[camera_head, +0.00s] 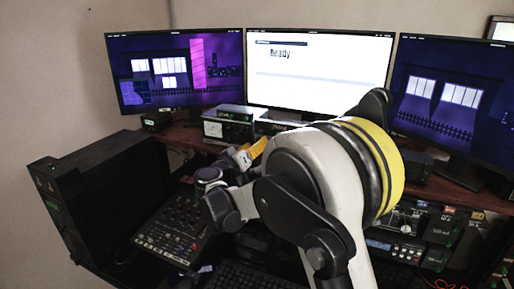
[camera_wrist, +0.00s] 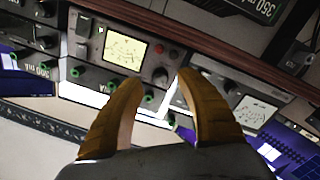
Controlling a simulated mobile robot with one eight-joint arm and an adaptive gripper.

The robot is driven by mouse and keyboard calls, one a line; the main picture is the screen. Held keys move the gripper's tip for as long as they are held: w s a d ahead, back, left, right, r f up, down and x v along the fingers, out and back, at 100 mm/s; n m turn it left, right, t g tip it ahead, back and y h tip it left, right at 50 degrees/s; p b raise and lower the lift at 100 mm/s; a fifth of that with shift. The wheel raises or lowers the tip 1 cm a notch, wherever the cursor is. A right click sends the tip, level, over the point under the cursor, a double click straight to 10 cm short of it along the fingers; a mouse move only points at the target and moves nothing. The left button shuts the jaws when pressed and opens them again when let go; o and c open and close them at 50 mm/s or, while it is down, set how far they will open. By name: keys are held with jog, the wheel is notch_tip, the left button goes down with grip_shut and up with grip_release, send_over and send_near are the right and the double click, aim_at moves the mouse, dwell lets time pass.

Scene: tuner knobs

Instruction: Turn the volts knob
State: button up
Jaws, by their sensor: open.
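My gripper (camera_wrist: 161,84) is open and empty, with its two yellow-brown fingers apart. In the wrist view, a grey round knob (camera_wrist: 160,77) on the front of a metered unit (camera_wrist: 101,62) shows between the fingertips. I cannot tell whether the fingers touch it. I cannot read a label by this knob, so I cannot confirm that it is the volts knob. In the head view my gripper (camera_head: 247,154) is in front of the boxes (camera_head: 229,126) under the middle screen. The arm hides part of these boxes, and the knob is not clear there.
A second metered unit (camera_wrist: 256,112) is to the right in the wrist view. Green-tipped knobs (camera_wrist: 103,87) line the lower fronts. In the head view, a mixer (camera_head: 172,232) lies on the desk. Screens (camera_head: 318,68) stand behind, and a black rack (camera_head: 100,190) is at left.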

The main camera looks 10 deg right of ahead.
jog(key=shift+x, duration=0.8)
grip_shut()
